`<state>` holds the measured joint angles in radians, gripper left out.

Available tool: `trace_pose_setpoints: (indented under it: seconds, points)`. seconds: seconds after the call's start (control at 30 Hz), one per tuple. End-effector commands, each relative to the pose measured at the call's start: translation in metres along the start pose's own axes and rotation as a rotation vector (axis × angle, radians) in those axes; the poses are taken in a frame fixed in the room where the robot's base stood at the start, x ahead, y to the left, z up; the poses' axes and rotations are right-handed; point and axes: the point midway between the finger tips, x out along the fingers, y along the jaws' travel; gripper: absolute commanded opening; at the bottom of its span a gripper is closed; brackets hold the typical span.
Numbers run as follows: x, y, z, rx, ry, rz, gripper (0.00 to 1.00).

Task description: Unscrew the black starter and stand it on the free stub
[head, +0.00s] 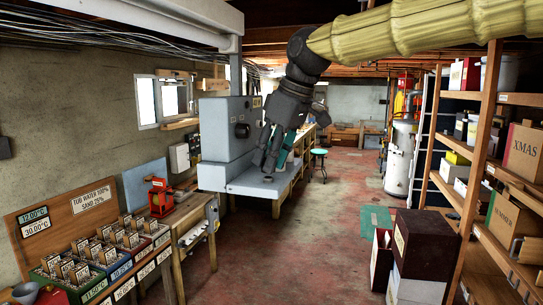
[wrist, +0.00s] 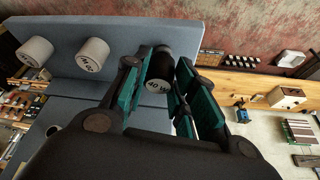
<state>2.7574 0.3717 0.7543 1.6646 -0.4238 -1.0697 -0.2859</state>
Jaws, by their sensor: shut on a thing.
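The black starter (wrist: 160,64) is a short dark cylinder with "40 W" on its near end, between the teal pads of my gripper (wrist: 163,76) in the wrist view. My gripper is shut on it. Whether the starter still touches its seat is hidden. Two pale grey starters, a marked one (wrist: 93,54) and another (wrist: 36,51), stand on the blue-grey panel (wrist: 115,22). A small round piece (wrist: 52,131) lower on the panel may be the free stub; I cannot tell. In the head view my gripper (head: 270,163) is at the blue-grey machine's ledge (head: 240,183), and the starter is not clear.
The machine's tall cabinet (head: 222,130) rises beside my arm. A wooden bench (head: 185,215) with a red device (head: 160,198) stands nearer left. Dark boxes (head: 423,245) and wooden shelves (head: 490,180) stand right. The red floor (head: 300,245) between is clear.

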Motion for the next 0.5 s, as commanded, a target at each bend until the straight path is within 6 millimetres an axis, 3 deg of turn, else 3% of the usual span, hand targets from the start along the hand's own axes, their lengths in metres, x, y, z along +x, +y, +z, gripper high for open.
trace_pose_setpoints:
  seconds: [0.5]
  points:
    - [0.0076, 0.0, 0.003, 0.0, 0.0, 0.0, 0.02]
